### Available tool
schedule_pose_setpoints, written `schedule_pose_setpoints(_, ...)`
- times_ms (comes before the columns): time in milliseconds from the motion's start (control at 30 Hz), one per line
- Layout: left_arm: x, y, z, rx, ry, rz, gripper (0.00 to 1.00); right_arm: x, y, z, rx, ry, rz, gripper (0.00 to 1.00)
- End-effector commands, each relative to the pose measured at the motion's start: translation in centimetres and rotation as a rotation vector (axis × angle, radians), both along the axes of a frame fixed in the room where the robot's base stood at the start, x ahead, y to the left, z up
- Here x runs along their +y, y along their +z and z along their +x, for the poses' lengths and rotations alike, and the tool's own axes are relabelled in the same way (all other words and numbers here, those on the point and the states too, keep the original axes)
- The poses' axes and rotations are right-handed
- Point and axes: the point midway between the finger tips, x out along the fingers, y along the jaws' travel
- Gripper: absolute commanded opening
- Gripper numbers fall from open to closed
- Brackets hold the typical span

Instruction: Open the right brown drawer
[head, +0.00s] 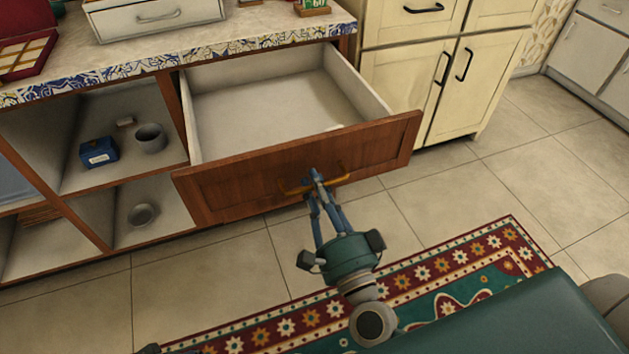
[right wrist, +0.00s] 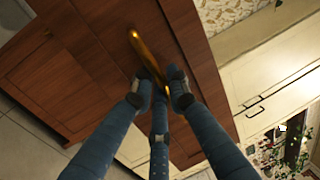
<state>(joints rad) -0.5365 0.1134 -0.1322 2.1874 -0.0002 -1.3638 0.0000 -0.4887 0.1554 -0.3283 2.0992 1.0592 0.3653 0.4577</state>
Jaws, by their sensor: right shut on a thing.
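The right brown drawer (head: 230,195) is pulled well out from under the tiled counter, and its pale inside looks empty but for a small light piece near the front. Its brass handle (head: 342,179) is on the middle of the front. My right gripper (head: 317,180) is shut on that handle. In the right wrist view the blue fingers (right wrist: 163,88) close around the brass handle (right wrist: 140,50), against the brown drawer front (right wrist: 95,60).
Open shelves at the left hold a blue box (head: 98,152) and a grey cup (head: 150,138). Cream cabinets (head: 400,90) stand right of the drawer. A patterned rug (head: 270,328) lies on the tiled floor in front.

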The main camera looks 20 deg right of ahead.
Motion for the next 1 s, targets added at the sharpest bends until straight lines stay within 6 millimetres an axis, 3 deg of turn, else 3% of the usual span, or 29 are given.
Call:
schedule_pose_setpoints(300,-0.1,0.1,0.3,-0.005,-0.001,-0.001,0.4,0.0,0.1,0.0,-0.002,-0.001,0.0,0.0)
schedule_pose_setpoints(333,-0.1,0.1,0.3,-0.005,-0.001,-0.001,0.4,0.0,0.1,0.0,-0.002,-0.001,0.0,0.2)
schedule_pose_setpoints(400,-0.1,0.1,0.3,-0.004,-0.001,0.0,0.4,0.0,0.1,0.0,-0.002,-0.001,0.0,0.33)
schedule_pose_setpoints(767,0.0,-0.1,-0.3,0.007,-0.001,0.001,0.4,0.0,-0.1,-0.4,0.001,0.0,-0.001,0.33)
schedule_pose_setpoints(1000,0.0,0.0,-0.1,0.003,-0.001,0.001,0.4,-0.1,-1.0,-4.4,0.005,0.001,-0.003,0.33)
